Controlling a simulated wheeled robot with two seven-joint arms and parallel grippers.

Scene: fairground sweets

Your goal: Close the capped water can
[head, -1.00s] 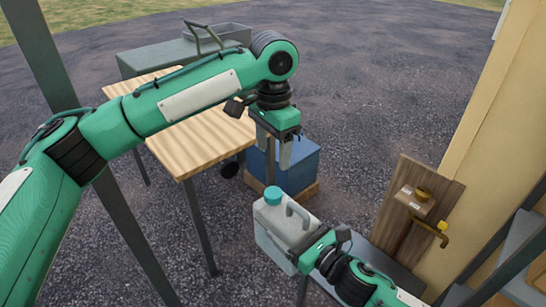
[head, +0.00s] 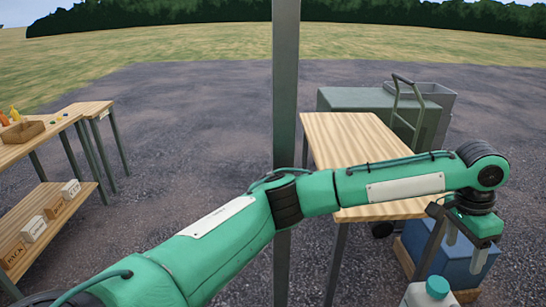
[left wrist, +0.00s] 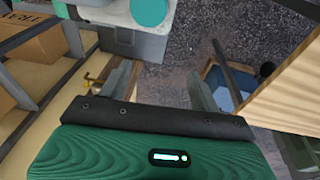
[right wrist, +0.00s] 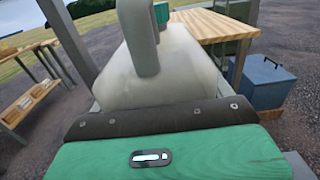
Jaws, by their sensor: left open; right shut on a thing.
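The water can (head: 416,298) is a pale translucent jug with a moulded handle, cut off by the bottom edge of the head view. Its teal cap (head: 437,288) sits on top; I cannot tell how tightly. My left gripper (head: 466,248) is open and empty, pointing down above the can and apart from it. In the left wrist view the cap (left wrist: 149,10) shows at the top edge, beyond the open fingers. In the right wrist view the can (right wrist: 160,72) fills the middle, held by my right gripper (right wrist: 160,106), whose fingertips are hidden.
A wooden table (head: 350,140) stands beside my left arm, with a blue box (head: 470,268) on the ground to its right. A grey post (head: 286,70) rises mid-view. Shelves with small boxes (head: 35,228) stand at left. Gravel between them is open.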

